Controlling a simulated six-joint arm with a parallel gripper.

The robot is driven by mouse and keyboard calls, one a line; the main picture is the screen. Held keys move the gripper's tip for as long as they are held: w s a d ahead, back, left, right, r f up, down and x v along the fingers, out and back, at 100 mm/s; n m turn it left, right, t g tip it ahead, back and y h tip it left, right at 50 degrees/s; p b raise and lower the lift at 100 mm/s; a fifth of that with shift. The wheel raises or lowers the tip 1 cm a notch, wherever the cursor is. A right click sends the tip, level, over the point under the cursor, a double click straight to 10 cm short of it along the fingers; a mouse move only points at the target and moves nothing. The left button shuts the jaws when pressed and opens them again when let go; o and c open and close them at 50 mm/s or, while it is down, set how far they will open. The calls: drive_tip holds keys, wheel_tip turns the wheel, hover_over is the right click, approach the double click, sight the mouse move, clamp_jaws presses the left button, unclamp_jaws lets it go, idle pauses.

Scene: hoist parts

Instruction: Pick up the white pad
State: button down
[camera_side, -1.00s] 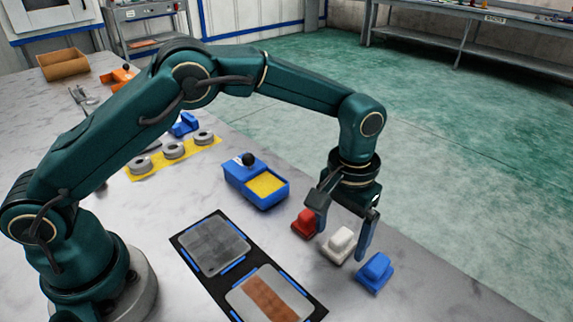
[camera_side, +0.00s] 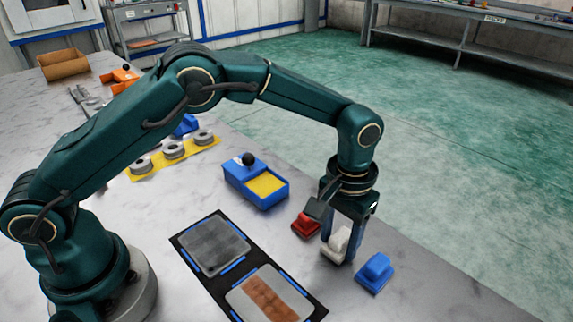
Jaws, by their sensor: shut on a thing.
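The white pad (camera_side: 335,246) is a small block with a raised grip, between a red pad and a blue pad on the marble-look table. My gripper (camera_side: 341,238) points down over it, and its fingers are closed on the pad's raised part. The fingers partly cover the pad. The pad appears at table level; I cannot tell whether it is clear of the surface.
The red pad (camera_side: 305,226) is close on the left and the blue pad (camera_side: 376,272) close on the right. A blue box with a yellow top (camera_side: 262,187) stands behind left. A black tray (camera_side: 205,276) with two plates lies front left. The table's right edge is near.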

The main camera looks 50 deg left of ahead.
sight(337, 233)
drive_tip(key=shift+r, duration=0.65)
drive_tip(key=r, duration=0.3)
drive_tip(key=shift+a+r, duration=0.1)
drive_tip(key=shift+a, duration=0.3)
drive_tip(key=a+r, duration=0.6)
drive_tip(key=a, duration=0.5)
drive_tip(key=shift+s+r, duration=0.2)
